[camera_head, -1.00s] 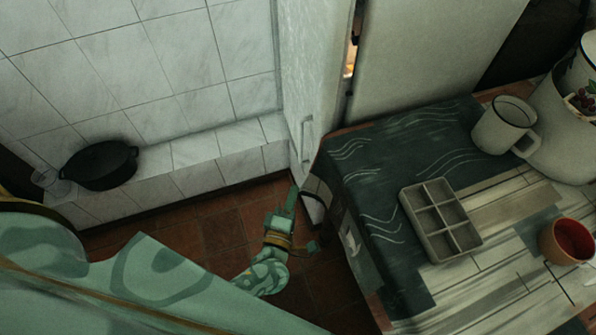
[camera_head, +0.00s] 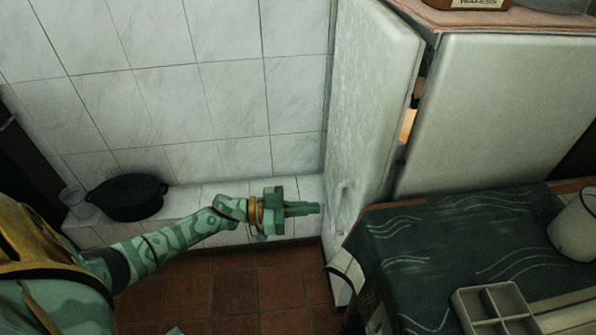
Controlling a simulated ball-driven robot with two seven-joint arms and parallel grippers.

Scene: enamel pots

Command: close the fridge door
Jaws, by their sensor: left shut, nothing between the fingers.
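The white fridge door (camera_head: 368,95) stands slightly ajar from the fridge body (camera_head: 505,110), with a narrow warm-lit gap between them. My left gripper (camera_head: 318,208) is shut and empty, pointing right, just left of the door near the handle. I cannot tell whether its tips touch the door.
A table with a dark patterned cloth (camera_head: 450,250) stands right, in front of the fridge. It bears a white mug (camera_head: 577,226) and a compartment tray (camera_head: 497,309). A black pot (camera_head: 127,197) and a glass (camera_head: 76,201) sit on the tiled ledge at left. The red tiled floor (camera_head: 240,290) is clear.

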